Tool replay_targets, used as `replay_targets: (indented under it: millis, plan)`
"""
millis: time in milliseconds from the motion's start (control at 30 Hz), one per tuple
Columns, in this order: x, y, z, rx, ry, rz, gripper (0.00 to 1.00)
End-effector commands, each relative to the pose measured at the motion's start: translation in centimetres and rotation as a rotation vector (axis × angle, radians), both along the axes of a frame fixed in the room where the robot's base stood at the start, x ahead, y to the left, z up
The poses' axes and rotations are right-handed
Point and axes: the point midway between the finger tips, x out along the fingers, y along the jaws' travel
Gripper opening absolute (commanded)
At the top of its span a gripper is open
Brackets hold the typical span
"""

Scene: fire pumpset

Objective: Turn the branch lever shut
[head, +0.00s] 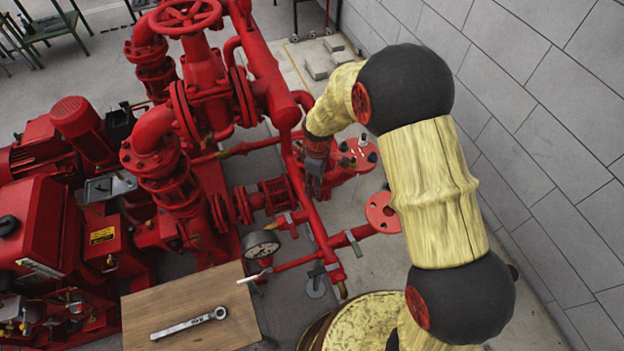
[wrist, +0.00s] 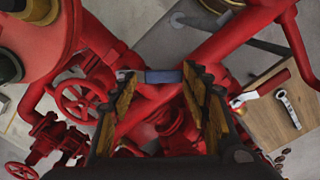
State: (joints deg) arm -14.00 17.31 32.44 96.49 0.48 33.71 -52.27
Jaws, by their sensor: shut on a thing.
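My gripper (head: 315,178) is at the red branch pipe (head: 318,228), right of the pump assembly in the head view. In the wrist view, its two wood-padded fingers (wrist: 160,82) are closed on a short blue-grey lever handle (wrist: 163,76), taken as the branch lever, which spans the gap between the fingertips. The handle lies across the red pipe. In the head view my gripper hides this handle, so I cannot tell its angle to the pipe there.
A wooden table (head: 215,335) with a wrench (head: 190,323) stands at the front. A red handwheel (head: 186,14) is at the back. A grey block wall (head: 540,120) bounds the right.

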Motion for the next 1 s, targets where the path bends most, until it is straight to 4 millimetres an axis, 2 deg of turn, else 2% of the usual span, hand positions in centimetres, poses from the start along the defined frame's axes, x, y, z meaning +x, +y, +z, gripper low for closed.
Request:
replay_targets:
  millis: [600,1000]
  plan:
    - [-0.7,-2.7,-0.1,0.000,0.006,0.538,0.02]
    - [-0.6,-3.6,-0.2,-0.001,0.007,0.700,0.02]
